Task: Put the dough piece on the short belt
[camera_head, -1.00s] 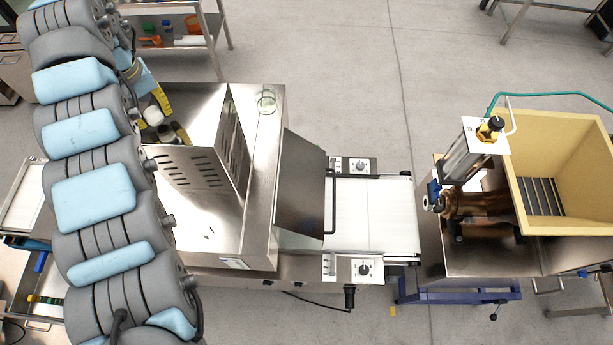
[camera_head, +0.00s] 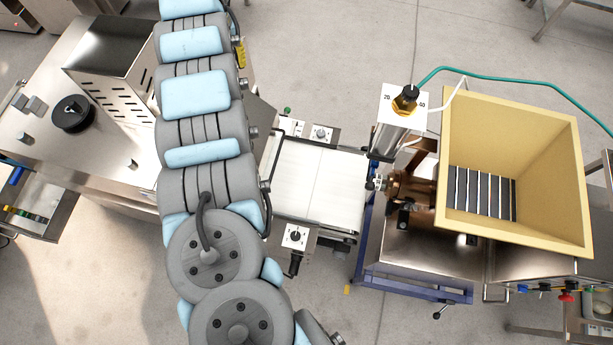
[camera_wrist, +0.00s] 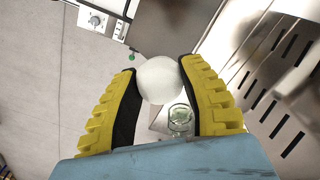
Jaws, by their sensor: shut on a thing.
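The dough piece (camera_wrist: 159,80) is a pale round ball in the wrist view. My gripper (camera_wrist: 157,88), with yellow ribbed fingers and dark pads, is shut on it from both sides near the fingertips. The dough is held up in the air, with floor and machine parts beyond it. The short belt (camera_head: 318,183) is a white conveyor at the middle of the head view, and its surface looks bare. In the head view my gripper and the dough are hidden behind my arm.
A steel machine (camera_head: 105,155) with a slotted hopper stands left of the belt. A beige hopper (camera_head: 570,170) on a steel unit stands right of it. Belt-side control boxes (camera_head: 296,237) carry knobs. A clear round glass (camera_wrist: 180,117) shows beyond the fingers.

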